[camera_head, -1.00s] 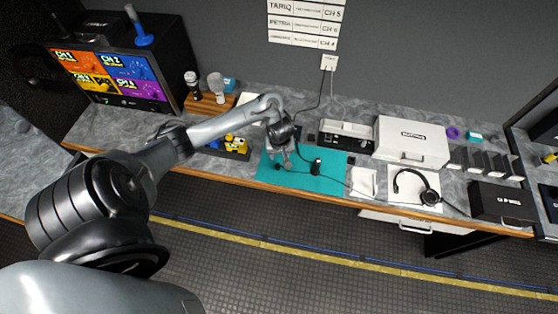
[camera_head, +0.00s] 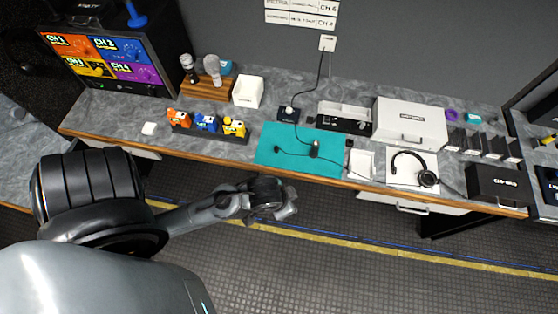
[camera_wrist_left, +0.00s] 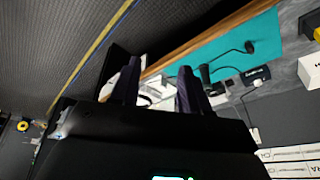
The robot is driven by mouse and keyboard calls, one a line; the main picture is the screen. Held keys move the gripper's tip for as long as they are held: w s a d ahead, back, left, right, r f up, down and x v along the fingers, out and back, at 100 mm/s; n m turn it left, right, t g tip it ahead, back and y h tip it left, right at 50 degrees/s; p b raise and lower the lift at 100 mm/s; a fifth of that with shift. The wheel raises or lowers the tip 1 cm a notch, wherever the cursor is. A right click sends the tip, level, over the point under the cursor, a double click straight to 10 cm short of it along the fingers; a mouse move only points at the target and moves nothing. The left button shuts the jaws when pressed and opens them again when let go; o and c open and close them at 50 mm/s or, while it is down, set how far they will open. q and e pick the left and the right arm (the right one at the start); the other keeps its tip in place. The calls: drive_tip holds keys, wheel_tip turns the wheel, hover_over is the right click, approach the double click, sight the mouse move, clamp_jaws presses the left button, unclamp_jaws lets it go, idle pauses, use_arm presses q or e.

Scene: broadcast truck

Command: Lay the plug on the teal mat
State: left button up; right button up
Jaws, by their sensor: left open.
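The teal mat (camera_head: 270,160) lies on the bench near its front edge. On it lie a black cylindrical piece (camera_head: 314,149) and a smaller black end (camera_head: 277,149), joined by a thin black cable; I cannot tell for certain which is the plug. Both also show on the mat in the left wrist view, as the cylinder (camera_wrist_left: 204,74) and the small end (camera_wrist_left: 249,47). My left gripper (camera_head: 293,202) is over the floor in front of the bench, apart from the mat. Its fingers (camera_wrist_left: 158,72) are open with nothing between them. My right gripper is not in view.
Behind the mat stands a black box (camera_head: 288,114), with a cable near it running up to the wall outlet (camera_head: 327,43). A white tray (camera_head: 361,164), a headset (camera_head: 427,178) and a white case (camera_head: 410,120) are right.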

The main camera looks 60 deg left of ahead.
use_arm(q)
drive_tip(key=s+r, duration=0.2)
drive_tip(key=shift+s+d+m, duration=0.1)
drive_tip(key=shift+s+m, duration=0.25)
drive_tip(key=shift+m, duration=0.05)
wheel_tip(320, 180, up, 6)
drive_tip(key=p, duration=0.6)
wheel_tip(320, 180, down, 66)
drive_tip(key=b, duration=6.5)
drive_tip(key=shift+r, duration=0.25)
